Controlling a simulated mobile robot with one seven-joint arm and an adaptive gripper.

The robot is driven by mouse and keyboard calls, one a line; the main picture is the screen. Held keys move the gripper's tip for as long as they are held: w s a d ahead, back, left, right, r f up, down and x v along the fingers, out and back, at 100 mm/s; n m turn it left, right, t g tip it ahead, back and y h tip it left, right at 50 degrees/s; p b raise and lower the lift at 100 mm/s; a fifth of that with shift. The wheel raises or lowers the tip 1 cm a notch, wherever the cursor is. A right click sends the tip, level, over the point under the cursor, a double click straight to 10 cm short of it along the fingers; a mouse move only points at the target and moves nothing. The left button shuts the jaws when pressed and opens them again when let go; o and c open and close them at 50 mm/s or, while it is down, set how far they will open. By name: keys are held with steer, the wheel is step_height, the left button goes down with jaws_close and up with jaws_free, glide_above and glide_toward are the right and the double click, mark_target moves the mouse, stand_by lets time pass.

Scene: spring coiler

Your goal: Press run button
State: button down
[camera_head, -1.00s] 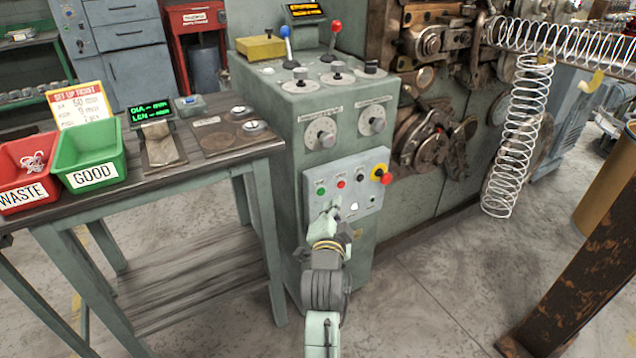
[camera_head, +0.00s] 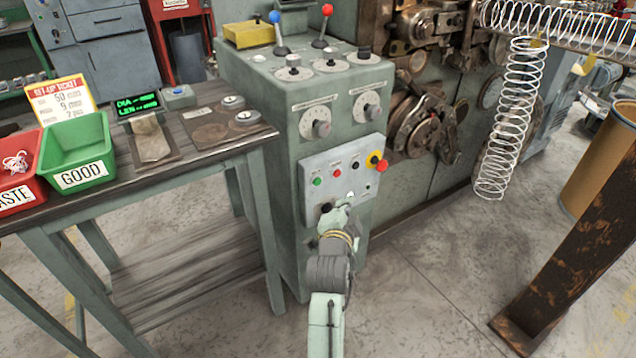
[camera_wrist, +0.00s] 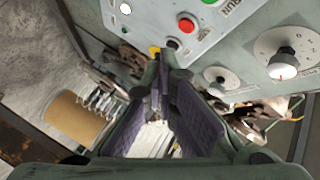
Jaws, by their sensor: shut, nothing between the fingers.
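The control panel (camera_head: 343,192) is on the front of the green-grey machine cabinet. Its green button (camera_head: 317,182) is at the upper left, with a red button (camera_head: 337,174) to its right. In the wrist view, a RUN label (camera_wrist: 231,6) is beside the green button (camera_wrist: 209,1), which is cut by the top edge; the red button (camera_wrist: 186,23) is fully visible. My gripper (camera_head: 341,204) is in front of the panel's lower part, below the green button and a little right of it. In the wrist view its fingers (camera_wrist: 161,70) are shut and empty. Contact with the panel cannot be told.
A black selector (camera_head: 355,166) and a red emergency knob (camera_head: 376,162) are at the panel's right. A white button (camera_wrist: 126,8) shows in the wrist view. A bench (camera_head: 200,148) with bins stands left of the cabinet. Wire coils (camera_head: 508,125) hang at the right.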

steer(key=w+a+b, duration=0.1)
steer(key=w+a, duration=0.3)
steer(key=w, duration=0.2)
steer(key=shift+a, duration=0.2)
stand_by(1.4)
steer(key=shift+w+a, duration=0.25)
steer(key=shift+w, duration=0.1)
steer(key=shift+w+a, duration=0.2)
steer(key=shift+w, duration=0.05)
stand_by(0.6)
stand_by(0.3)
steer(key=shift+s+d, duration=0.45)
steer(key=shift+s, duration=0.2)
steer(key=shift+s+d+p, duration=0.15)
steer(key=shift+s+d, duration=0.6)
steer(key=shift+s, duration=0.3)
steer(key=shift+s+d+p, duration=0.15)
steer(key=shift+s+d, duration=0.6)
steer(key=shift+s, duration=0.25)
steer(key=shift+a, duration=0.1)
